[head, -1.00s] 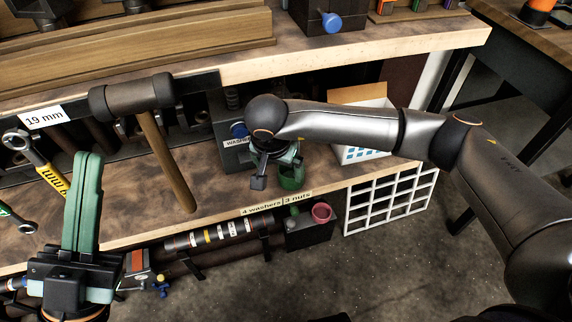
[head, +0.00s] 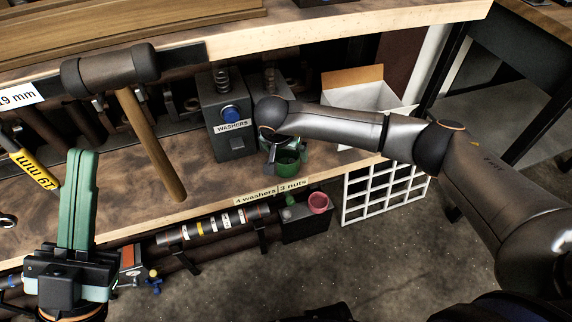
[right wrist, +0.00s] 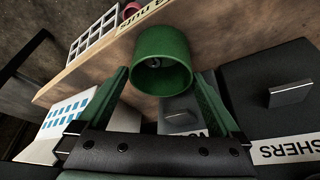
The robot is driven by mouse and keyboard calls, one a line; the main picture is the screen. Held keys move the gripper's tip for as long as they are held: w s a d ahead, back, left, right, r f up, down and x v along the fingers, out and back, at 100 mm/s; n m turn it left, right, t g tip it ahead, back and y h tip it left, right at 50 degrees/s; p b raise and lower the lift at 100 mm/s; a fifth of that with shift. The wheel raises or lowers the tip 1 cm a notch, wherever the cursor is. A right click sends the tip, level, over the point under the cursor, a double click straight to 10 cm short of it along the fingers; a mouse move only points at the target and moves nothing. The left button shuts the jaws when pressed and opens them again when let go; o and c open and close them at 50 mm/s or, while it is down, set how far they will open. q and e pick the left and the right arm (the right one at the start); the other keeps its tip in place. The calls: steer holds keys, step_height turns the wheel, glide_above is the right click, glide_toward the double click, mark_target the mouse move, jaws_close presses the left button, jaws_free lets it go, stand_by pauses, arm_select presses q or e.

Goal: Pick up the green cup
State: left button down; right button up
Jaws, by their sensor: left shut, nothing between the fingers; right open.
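The green cup (head: 288,161) stands on the lower shelf, near the front edge, above the "3 nuts" label. In the right wrist view the green cup (right wrist: 163,62) shows its open mouth, with something small and metallic inside. My right gripper (right wrist: 163,78) is open, its green fingers on either side of the cup; I cannot tell whether they touch it. In the head view my right gripper (head: 278,150) is partly hidden by its own wrist. My left gripper (head: 80,155) is shut and empty, pointing up at the left, away from the cup.
A grey washers dispenser (head: 226,112) stands left of the cup, and a white box (head: 362,95) to the right. A hammer (head: 148,135) hangs in front of the shelf. A white grid rack (head: 385,192) and a pink cup (head: 319,203) are below the shelf edge.

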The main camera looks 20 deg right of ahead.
steer(key=shift+w+f, duration=0.15)
steer(key=shift+f, duration=0.3)
steer(key=shift+r, duration=0.1)
steer(key=c, duration=1.3)
